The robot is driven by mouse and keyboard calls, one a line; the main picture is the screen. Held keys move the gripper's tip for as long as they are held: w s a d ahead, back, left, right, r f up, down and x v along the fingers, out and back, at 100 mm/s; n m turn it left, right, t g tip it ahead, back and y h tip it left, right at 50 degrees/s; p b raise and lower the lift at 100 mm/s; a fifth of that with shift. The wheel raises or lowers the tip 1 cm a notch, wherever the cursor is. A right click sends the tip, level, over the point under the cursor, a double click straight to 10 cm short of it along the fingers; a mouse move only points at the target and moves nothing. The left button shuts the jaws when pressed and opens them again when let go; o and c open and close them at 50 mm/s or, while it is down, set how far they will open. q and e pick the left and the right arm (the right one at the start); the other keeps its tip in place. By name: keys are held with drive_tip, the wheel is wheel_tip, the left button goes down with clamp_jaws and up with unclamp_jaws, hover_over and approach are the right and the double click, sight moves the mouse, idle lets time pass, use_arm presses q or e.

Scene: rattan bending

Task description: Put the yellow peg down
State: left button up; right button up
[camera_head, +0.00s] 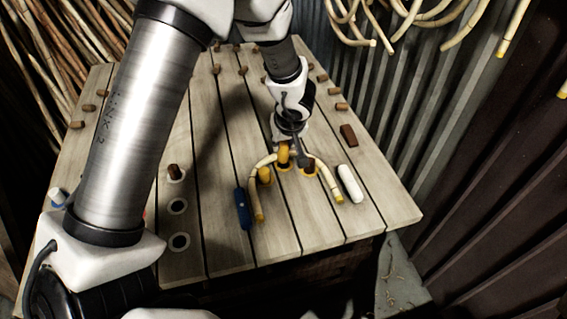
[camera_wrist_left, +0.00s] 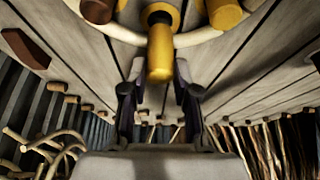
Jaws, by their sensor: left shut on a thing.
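My left gripper (camera_head: 287,143) is shut on a yellow peg (camera_head: 283,154) over the plank table. In the left wrist view the yellow peg (camera_wrist_left: 160,60) is between the fingers of my left gripper (camera_wrist_left: 160,85), close to a dark hole with a yellow rim (camera_wrist_left: 160,14). I cannot tell if its foot is in the hole. Another yellow peg (camera_head: 265,175) stands to the left, and a brown peg (camera_head: 308,168) to the right. A pale rattan cane (camera_head: 325,174) is bent in an arch around these pegs, its two ends toward the front. My right gripper is not in view.
A blue tool (camera_head: 243,208) lies left of the cane, and a white rounded piece (camera_head: 350,183) lies right of it. A brown peg (camera_head: 174,172) and ringed holes (camera_head: 178,206) are further left. A brown block (camera_head: 348,134) lies near the right edge. Small pegs line the table's edges.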

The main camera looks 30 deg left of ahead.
sight(285, 153)
use_arm(q)
wheel_tip(285, 153, down, 4)
drive_tip(key=shift+f+b, duration=0.25)
drive_tip(key=shift+b, duration=0.95)
clamp_jaws()
drive_tip(key=o, duration=1)
unclamp_jaws()
drive_tip(key=shift+f, duration=0.1)
drive_tip(key=shift+c, duration=0.2)
drive_tip(key=p+v, duration=0.7)
drive_tip(key=v, duration=0.5)
drive_tip(key=shift+r, duration=0.25)
